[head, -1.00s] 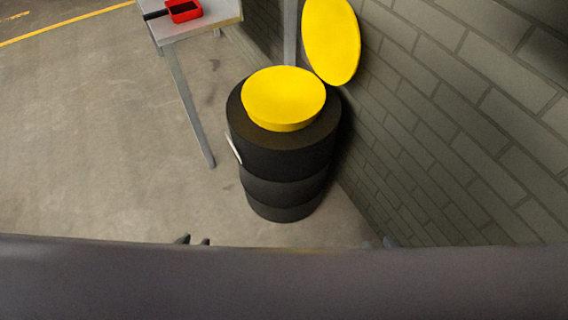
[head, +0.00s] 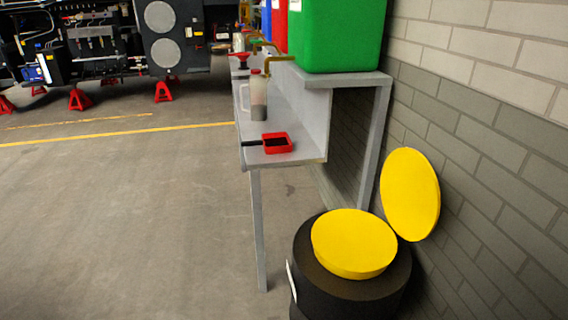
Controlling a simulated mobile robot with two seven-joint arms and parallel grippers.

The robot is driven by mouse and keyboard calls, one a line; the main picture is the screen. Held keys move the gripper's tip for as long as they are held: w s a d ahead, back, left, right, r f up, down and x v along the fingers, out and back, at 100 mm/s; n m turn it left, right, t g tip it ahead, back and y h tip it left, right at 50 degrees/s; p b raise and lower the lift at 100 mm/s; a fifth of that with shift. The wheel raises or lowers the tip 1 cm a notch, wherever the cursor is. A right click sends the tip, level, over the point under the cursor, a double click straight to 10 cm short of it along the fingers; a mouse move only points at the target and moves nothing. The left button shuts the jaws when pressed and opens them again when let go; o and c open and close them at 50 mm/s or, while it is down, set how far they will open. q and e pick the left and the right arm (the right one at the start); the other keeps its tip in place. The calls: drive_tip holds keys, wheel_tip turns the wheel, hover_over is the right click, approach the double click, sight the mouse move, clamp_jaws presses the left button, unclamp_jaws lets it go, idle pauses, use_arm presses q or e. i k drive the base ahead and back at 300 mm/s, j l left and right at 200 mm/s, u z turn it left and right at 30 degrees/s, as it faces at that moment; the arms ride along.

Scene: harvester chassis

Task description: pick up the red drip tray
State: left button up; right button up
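The red drip tray (head: 278,149) lies on the near end of a grey metal bench (head: 300,160). It is a small, shallow, square tray with a dark inside. A black handle (head: 251,143) sticks out from it to the left, close to the bench's left edge. Neither of my grippers is in view, so I cannot see whether they are open or shut.
A green bin (head: 337,35) sits on the raised shelf. A black drum (head: 350,292) with a yellow top (head: 354,243) stands front right by the brick wall. The floor left is clear.

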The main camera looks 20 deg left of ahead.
sight(273, 143)
drive_tip(key=i+j+z, duration=0.1)
drive_tip(key=j, duration=0.35)
drive_tip(key=i+j+z, duration=0.1)
drive_tip(key=i+j, duration=0.15)
drive_tip(key=j, duration=0.2)
drive_tip(key=i+j+z, duration=0.1)
drive_tip(key=j, duration=0.35)
drive_tip(key=i+j+z, duration=0.1)
drive_tip(key=i+j, duration=0.15)
drive_tip(key=j, duration=0.25)
drive_tip(key=i+j+z, duration=0.1)
drive_tip(key=j, duration=0.4)
drive_tip(key=i+j+z, duration=0.1)
drive_tip(key=j, duration=0.4)
drive_tip(key=i+j, duration=0.1)
drive_tip(key=j, duration=0.4)
drive_tip(key=i+z, duration=0.05)
